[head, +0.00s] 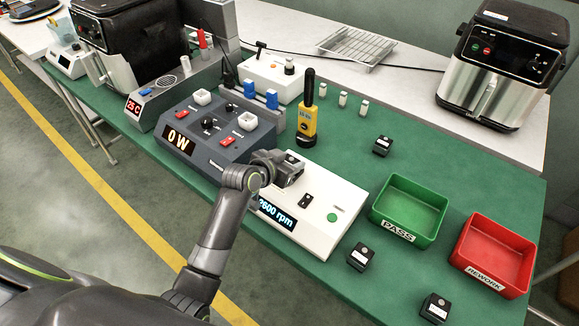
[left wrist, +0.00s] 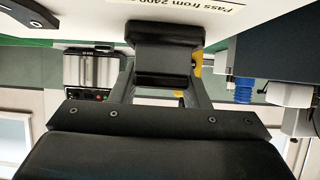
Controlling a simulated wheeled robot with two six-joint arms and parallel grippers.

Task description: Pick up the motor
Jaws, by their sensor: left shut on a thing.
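My left gripper (head: 283,171) is over the left end of a white tester (head: 318,212) whose display reads 2600 rpm. It is shut on a black motor (left wrist: 165,50), which sits between the fingers in the left wrist view, close against the tester. I cannot tell whether the motor touches the tester. In the head view the gripper and arm mostly hide this motor. Other black motors lie on the green mat: one behind the green bin (head: 382,146), one in front of it (head: 361,257) and one at the front right (head: 435,308). My right gripper is not in view.
A green PASS bin (head: 388,229) and a red REWORK bin (head: 476,269) stand on the right. A grey power unit (head: 214,150) reading 0 W is at left. Fryers stand at the back.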

